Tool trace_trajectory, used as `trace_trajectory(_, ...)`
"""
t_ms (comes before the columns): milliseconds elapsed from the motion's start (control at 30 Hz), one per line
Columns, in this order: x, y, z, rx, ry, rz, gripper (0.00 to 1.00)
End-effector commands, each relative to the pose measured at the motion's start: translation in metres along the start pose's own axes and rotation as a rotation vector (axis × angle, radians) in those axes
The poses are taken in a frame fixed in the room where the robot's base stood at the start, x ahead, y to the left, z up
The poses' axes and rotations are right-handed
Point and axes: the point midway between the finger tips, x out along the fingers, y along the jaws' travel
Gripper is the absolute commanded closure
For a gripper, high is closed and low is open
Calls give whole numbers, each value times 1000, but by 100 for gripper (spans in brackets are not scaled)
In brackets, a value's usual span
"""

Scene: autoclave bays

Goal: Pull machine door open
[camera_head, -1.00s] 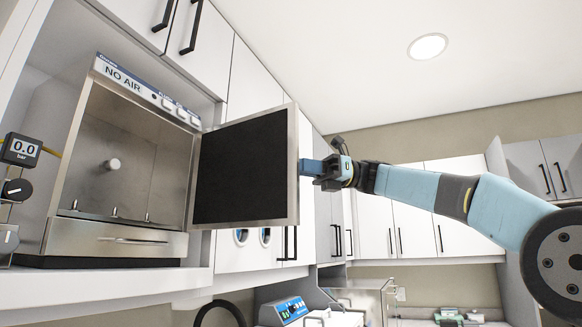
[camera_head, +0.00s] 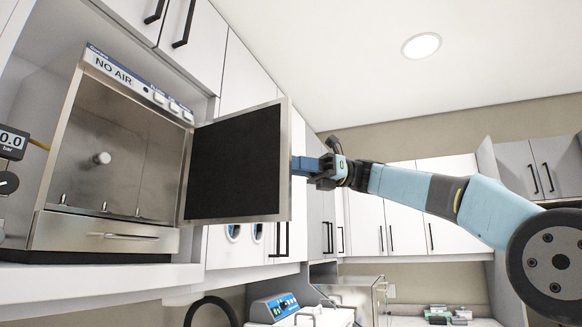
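The machine (camera_head: 108,232) stands on a white shelf at the left, a steel box with a display reading "NO AIR". Its door (camera_head: 237,164), a dark panel in a steel frame, stands swung wide open to the right, and the steel interior shows. My gripper (camera_head: 300,166) is at the door's outer right edge, with its blue fingers reaching behind the frame. The door hides the fingertips and any handle, so I cannot tell whether they touch it or how far they are closed.
White cabinets (camera_head: 190,35) with black handles are above and behind. A device with a blue panel (camera_head: 275,307) and a steel box (camera_head: 352,293) stand lower down. Open air lies right of the door, around my arm.

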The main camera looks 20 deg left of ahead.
Motion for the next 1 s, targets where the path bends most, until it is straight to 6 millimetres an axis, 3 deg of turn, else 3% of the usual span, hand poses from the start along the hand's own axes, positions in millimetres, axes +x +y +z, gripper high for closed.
trace_trajectory(533, -103, -2, -2, 0, -2, -2, 74)
trace_trajectory(733, -122, -1, -2, 1, -1, 0, 74)
trace_trajectory(1000, -130, -1, -3, 2, 0, -3, 74)
